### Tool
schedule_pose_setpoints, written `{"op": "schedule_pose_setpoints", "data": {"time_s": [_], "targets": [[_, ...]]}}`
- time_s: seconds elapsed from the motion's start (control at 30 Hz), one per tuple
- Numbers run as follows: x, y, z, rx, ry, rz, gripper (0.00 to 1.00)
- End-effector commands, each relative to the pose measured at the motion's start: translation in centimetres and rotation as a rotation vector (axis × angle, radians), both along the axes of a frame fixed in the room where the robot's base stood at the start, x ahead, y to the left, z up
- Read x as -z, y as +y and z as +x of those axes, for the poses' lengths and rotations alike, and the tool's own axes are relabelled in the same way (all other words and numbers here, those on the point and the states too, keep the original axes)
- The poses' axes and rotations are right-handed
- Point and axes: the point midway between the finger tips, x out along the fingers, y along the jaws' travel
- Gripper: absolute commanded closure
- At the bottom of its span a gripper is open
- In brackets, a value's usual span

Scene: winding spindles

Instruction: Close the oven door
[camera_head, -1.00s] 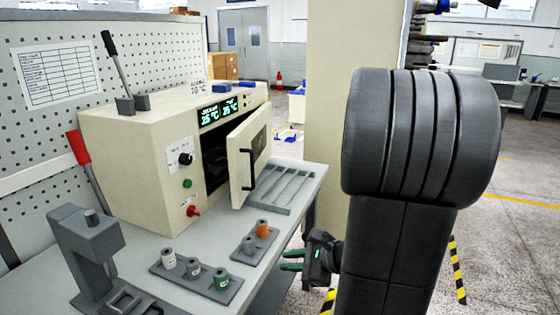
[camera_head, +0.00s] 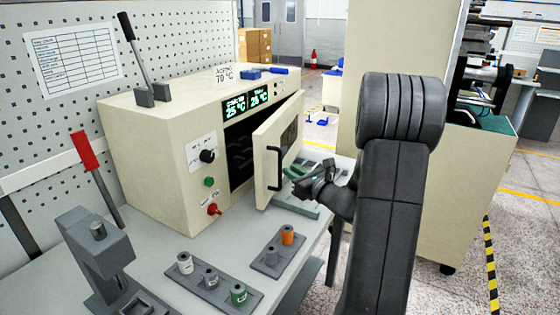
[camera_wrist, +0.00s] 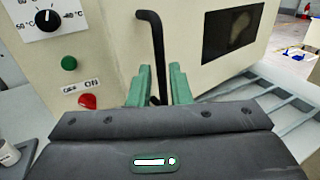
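The oven (camera_head: 165,155) is a cream box on the bench. Its door (camera_head: 291,135) stands part open, with the dark inside (camera_head: 241,155) showing at its left. The black bar handle (camera_head: 279,168) is upright on the door's outer face. My gripper (camera_head: 291,172) is at the handle from the right. In the wrist view, its two green fingers (camera_wrist: 161,84) are apart, one on each side of the lower part of the handle (camera_wrist: 157,48). A gap shows by the right finger. I cannot tell whether either finger touches the handle.
Spindle holders with several small spools (camera_head: 211,278) stand at the bench front, and a grey press (camera_head: 98,250) is at the left. A slotted grey rack (camera_head: 293,206) lies under and beside the door. A cream machine (camera_head: 455,190) stands at the right.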

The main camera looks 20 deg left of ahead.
Motion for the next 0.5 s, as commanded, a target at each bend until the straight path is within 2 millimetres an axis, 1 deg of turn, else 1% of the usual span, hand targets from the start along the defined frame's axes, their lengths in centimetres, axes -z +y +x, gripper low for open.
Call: {"op": "schedule_pose_setpoints", "data": {"time_s": [0.03, 0.2, 0.33, 0.5], "targets": [[-0.2, 1.1, 0.4, -0.003, 0.001, 0.0, 0.82], [-0.2, 3.8, 1.8, -0.002, 0.0, 0.0, 0.82], [-0.1, 5.2, 2.6, -0.001, 0.0, -0.001, 0.82], [0.0, 5.9, 3.0, 0.0, 0.0, 0.0, 0.82]]}}
